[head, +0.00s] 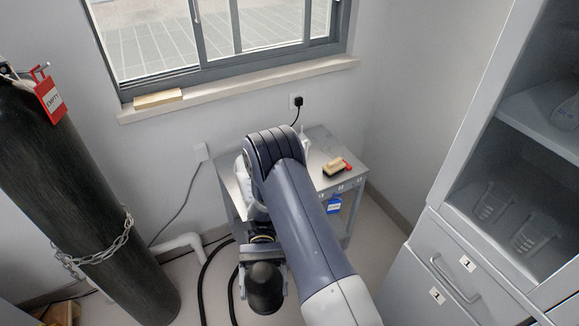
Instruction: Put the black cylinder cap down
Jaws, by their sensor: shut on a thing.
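The black cylinder cap (266,288) is a dark rounded dome at the lower middle of the head view. My gripper (263,268) is shut on it and holds it in front of the small grey table (232,186), near the table's front left. My own arm hides part of the gripper and much of the tabletop. The fingertips show only in part.
A tall black gas cylinder (75,190) stands at the left with a chain (105,243) around it and a red tag (50,96). A yellow and red item (336,167) lies on the table's right part. A grey cabinet (470,262) with glassware stands at the right.

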